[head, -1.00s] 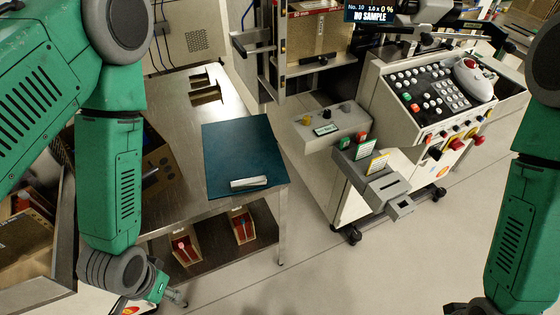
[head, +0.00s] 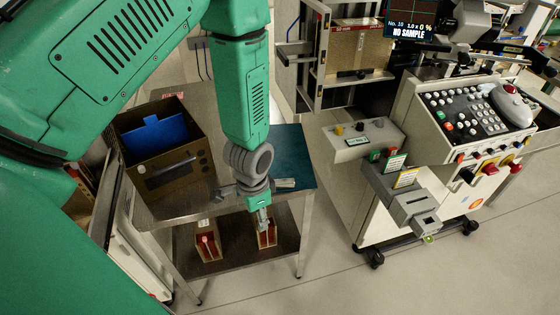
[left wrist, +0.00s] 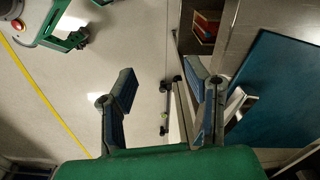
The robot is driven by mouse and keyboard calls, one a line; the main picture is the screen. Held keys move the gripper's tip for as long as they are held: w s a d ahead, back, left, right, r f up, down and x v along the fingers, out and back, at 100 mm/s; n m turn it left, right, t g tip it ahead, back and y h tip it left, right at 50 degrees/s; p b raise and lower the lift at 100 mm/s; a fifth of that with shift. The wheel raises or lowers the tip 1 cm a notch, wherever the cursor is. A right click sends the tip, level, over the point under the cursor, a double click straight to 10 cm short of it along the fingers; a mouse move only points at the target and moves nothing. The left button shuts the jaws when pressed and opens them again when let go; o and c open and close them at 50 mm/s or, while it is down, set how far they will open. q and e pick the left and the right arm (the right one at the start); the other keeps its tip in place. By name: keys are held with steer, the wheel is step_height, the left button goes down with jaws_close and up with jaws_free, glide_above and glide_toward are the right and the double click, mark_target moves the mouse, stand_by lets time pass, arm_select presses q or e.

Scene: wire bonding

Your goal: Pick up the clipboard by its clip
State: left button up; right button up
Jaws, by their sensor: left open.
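The dark teal clipboard (head: 294,150) lies flat at the right end of a metal table, and my left arm hides its left part. Its pale clip (head: 286,183) is at the near edge, just right of my left wrist. My left gripper (head: 263,224) is near the table's front edge, apart from the clip. In the left wrist view the clipboard (left wrist: 280,90) is at the right and the clip (left wrist: 236,104) shows partly behind the right finger. The left gripper (left wrist: 160,78) is open, with nothing between its fingers. My right gripper is not seen.
The metal table (head: 190,204) carries a dark box (head: 165,150) with a blue item inside, left of my arm. Red-fronted boxes (head: 207,246) stand on the lower shelf (head: 235,262). A white control console (head: 440,150) stands to the right. Floor in front is clear.

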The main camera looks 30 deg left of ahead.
arm_select(q)
steer(key=w+a+r+m+b, duration=0.25)
steer(key=w+r+m, duration=0.25)
steer(key=w+r, duration=0.7)
steer(key=f, duration=0.9)
steer(key=f+b, duration=0.1)
steer(key=f, duration=0.3)
steer(key=shift+w+a+f, duration=0.15)
steer(key=shift+a+f, duration=0.05)
steer(key=shift+a, duration=0.05)
steer(key=shift+c, duration=0.4)
jaws_close()
